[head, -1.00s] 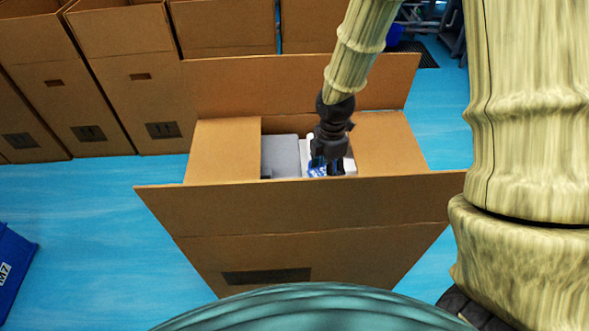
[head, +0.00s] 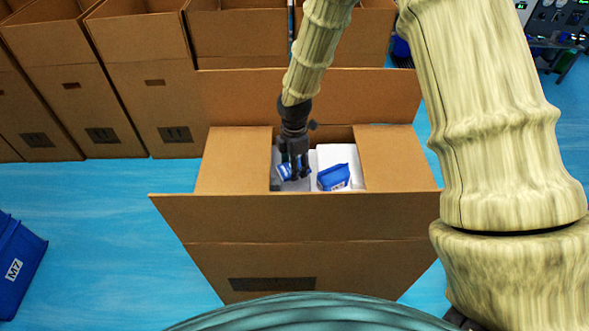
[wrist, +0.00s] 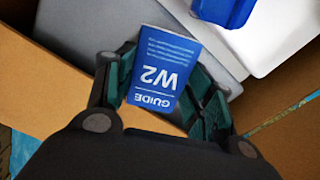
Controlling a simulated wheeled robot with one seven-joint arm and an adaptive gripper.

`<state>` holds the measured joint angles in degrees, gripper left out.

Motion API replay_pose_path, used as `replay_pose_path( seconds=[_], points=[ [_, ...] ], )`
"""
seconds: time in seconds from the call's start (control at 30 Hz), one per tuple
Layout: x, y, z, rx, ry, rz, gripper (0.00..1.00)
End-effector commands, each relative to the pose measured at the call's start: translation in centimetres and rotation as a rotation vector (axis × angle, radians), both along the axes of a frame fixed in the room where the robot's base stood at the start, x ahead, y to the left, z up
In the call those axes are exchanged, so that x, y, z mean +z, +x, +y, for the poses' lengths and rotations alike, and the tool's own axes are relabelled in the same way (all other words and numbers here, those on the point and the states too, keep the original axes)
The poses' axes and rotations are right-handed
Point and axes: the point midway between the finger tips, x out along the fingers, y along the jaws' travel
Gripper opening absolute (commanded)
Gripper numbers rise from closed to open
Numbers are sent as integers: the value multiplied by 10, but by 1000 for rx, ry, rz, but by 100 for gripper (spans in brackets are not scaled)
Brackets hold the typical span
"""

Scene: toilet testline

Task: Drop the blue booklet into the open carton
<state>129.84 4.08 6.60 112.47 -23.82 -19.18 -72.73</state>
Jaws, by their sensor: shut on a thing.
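The blue booklet (wrist: 160,68), printed "GUIDE W2", is between the two fingers of my gripper (wrist: 166,80) in the wrist view. My gripper is shut on it. In the head view my gripper (head: 295,174) points down within the opening of the open carton (head: 300,220), and a bit of the booklet (head: 284,171) shows beside the fingers. The carton's flaps are spread outward. Grey and white items lie inside below the booklet; whether the booklet touches them I cannot tell.
A blue packet (head: 334,178) lies on a white block (head: 338,155) at the right inside the carton. A blue bin (head: 18,258) marked M7 is at the left on blue floor.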

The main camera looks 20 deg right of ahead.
Motion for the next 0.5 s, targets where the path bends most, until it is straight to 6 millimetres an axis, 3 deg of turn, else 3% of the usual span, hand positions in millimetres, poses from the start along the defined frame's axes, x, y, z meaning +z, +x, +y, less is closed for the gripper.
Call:
replay_pose_path(
  seconds=[0.23, 0.5],
  points=[
    [-24, -1, 0, -1, -1, 2, 29],
    [-27, 0, 0, -1, 0, 1, 29]
  ],
)
